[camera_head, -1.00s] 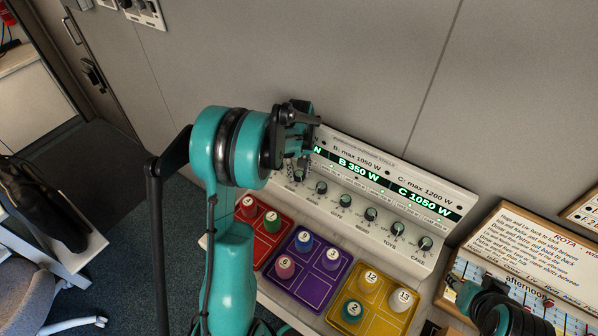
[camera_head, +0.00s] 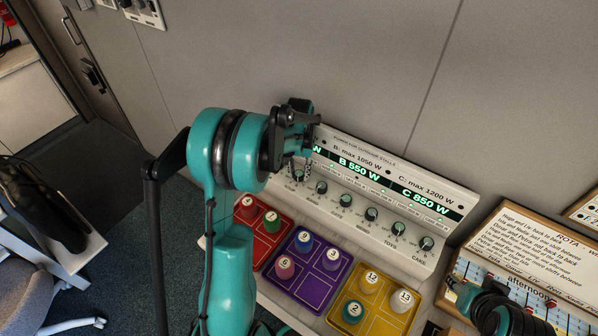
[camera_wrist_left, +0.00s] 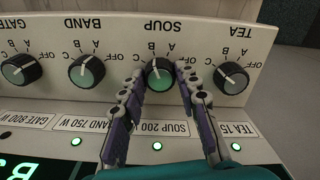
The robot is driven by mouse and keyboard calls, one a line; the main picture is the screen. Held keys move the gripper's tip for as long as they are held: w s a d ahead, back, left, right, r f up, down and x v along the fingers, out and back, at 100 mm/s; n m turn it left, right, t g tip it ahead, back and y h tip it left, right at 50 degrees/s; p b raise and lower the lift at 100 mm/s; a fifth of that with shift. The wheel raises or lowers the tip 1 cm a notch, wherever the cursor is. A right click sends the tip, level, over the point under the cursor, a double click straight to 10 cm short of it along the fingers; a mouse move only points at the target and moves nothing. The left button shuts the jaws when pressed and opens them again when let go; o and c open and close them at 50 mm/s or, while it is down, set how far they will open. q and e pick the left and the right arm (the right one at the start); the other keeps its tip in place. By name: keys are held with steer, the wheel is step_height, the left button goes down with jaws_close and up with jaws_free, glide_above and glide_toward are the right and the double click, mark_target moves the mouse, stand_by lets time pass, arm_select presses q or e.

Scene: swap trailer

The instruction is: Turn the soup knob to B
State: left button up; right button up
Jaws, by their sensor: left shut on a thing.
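The soup knob (camera_wrist_left: 160,74) is dark with a green-grey face and sits on the sloped panel (camera_wrist_left: 110,105), which appears upside down in the left wrist view. My left gripper (camera_wrist_left: 161,80) has one finger on each side of the knob and is shut on it. In the head view the left gripper (camera_head: 299,170) hides most of this knob. The display (camera_head: 385,178) reads B 550 W and C 850 W; its A part is mostly hidden. The soup label reads 200 W.
The tea knob (camera_wrist_left: 231,77) and band knob (camera_wrist_left: 87,71) flank the soup knob closely. Red (camera_head: 243,237), purple (camera_head: 319,290) and yellow (camera_head: 379,318) trays with numbered pegs lie before the panel. A rota board (camera_head: 540,250) stands at the right.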

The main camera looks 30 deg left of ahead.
mark_target(299, 173)
arm_select(q)
steer(key=shift+m, duration=0.3)
steer(key=o, duration=1.2)
steer(key=shift+c, duration=0.2)
step_height(299, 173, up, 12)
